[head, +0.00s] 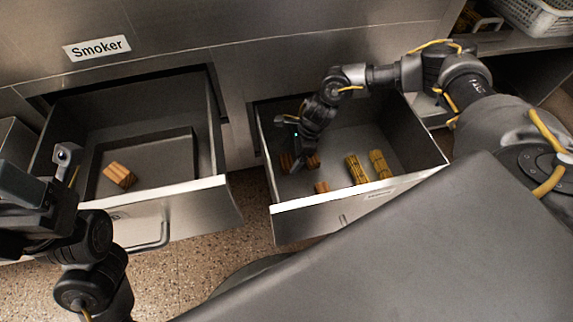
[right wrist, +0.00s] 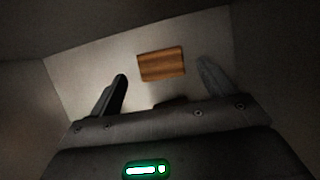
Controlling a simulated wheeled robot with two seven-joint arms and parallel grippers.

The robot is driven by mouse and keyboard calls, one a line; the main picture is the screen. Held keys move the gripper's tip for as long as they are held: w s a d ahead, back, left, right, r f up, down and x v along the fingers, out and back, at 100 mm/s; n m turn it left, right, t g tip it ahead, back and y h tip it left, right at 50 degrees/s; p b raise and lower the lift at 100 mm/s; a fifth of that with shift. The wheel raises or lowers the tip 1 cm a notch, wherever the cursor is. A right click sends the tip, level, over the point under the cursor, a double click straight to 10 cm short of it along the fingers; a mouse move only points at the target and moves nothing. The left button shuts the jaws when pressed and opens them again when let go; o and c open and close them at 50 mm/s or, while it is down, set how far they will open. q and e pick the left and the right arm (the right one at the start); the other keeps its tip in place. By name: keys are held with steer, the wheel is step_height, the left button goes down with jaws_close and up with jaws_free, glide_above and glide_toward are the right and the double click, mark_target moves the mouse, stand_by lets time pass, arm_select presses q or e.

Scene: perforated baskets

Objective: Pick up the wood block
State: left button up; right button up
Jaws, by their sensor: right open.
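My right gripper (head: 297,150) reaches down into the right drawer, over its left part. In the right wrist view the open fingers (right wrist: 162,72) point at a wood block (right wrist: 161,64), brown with darker stripes. The block lies on the drawer floor between and beyond the fingertips, and nothing is held. In the head view brown wood blocks show beside this gripper, one to its left (head: 286,161) and one to its right (head: 314,161), partly hidden by it. Another block (head: 321,187) lies near the front wall. My left gripper (head: 62,165) is at the far left, its fingers unclear.
The right drawer (head: 345,192) also holds two yellowish bundles (head: 357,169) (head: 381,164). The left drawer (head: 185,187) is open, with a light brown wood block (head: 119,175) inside. Metal drawer walls surround my right gripper. A white basket (head: 540,17) stands at top right.

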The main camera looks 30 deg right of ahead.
mark_target(287, 161)
steer(key=b+x, duration=0.2)
steer(key=x, duration=0.2)
steer(key=shift+a+f, duration=0.1)
steer(key=shift+f, duration=0.05)
steer(key=shift+c, duration=0.4)
steer(key=c, duration=1)
